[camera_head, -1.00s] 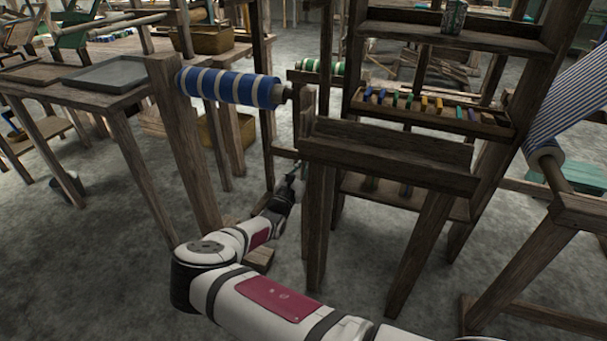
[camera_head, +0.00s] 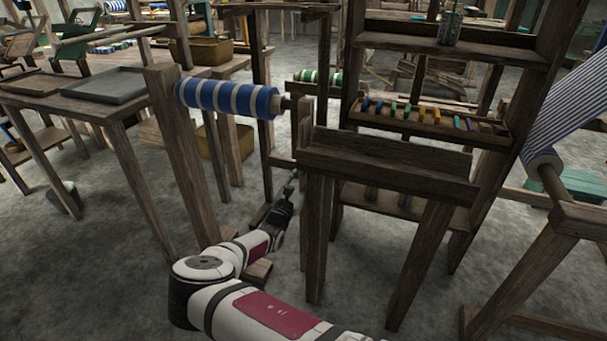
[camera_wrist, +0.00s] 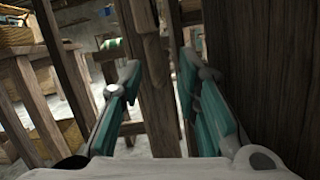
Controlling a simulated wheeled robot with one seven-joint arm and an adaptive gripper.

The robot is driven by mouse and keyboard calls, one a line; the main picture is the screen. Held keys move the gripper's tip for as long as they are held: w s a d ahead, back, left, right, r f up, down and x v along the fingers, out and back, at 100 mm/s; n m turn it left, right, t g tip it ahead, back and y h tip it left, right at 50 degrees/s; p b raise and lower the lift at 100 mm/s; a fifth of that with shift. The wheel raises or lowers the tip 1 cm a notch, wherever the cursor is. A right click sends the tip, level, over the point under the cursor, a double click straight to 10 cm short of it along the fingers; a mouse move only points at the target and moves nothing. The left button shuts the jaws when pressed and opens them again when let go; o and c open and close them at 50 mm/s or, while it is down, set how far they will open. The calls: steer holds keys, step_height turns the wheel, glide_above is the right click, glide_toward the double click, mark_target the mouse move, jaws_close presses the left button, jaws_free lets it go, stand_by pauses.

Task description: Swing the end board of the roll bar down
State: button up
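The roll bar carries a blue and white striped roll (camera_head: 228,98) in the head view. At its right end is a short upright wooden end board (camera_head: 304,122), beside the bench-like wooden frame. My gripper (camera_head: 292,178) is low, below the roll's right end and left of the frame's leg. In the wrist view my gripper (camera_wrist: 160,70) is open, its teal-padded fingers apart. Wooden uprights (camera_wrist: 155,100) show beyond and between the fingers; I cannot tell whether any lies between the pads. I see no contact with the end board.
A thick wooden post (camera_head: 178,150) supports the roll's left end. A dark wooden surface (camera_wrist: 265,70) stands close on the right in the wrist view. The bench-like frame (camera_head: 390,170) stands right of my gripper. Open floor (camera_head: 100,280) lies at the left front.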

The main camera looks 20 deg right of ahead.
steer(key=v, duration=1.1)
steer(key=shift+s+a, duration=0.1)
